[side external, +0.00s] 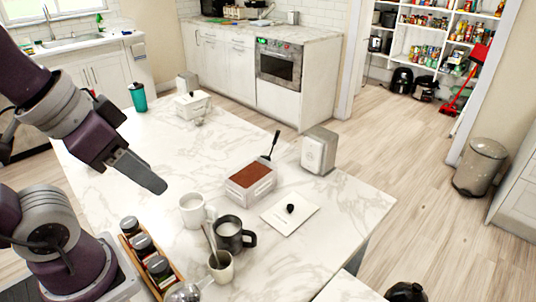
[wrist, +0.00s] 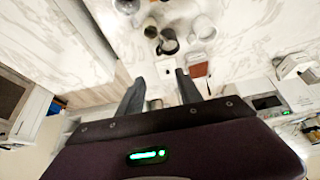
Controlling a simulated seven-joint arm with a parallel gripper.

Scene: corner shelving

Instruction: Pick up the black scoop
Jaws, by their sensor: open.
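A long-handled black utensil, which looks like the black scoop (side external: 272,146), stands tilted at the back edge of a white tub (side external: 263,192) filled with brown powder (side external: 249,174). Its lower end is hidden, and I cannot tell if it is in the powder or behind the tub. A small black object (side external: 290,208) lies on a white sheet (side external: 287,220) in front of the tub; its shape is too small to tell. My gripper (side external: 152,182) is open and empty above the counter, left of the tub and apart from it. In the wrist view, its fingers (wrist: 159,82) are spread.
A white mug (side external: 192,211), a dark mug (side external: 229,236) and a cup with a spoon (side external: 222,267) stand near the tub. A rack of jars (side external: 147,255) is at the front left. A napkin dispenser (side external: 318,152) stands behind right. The counter's middle is clear.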

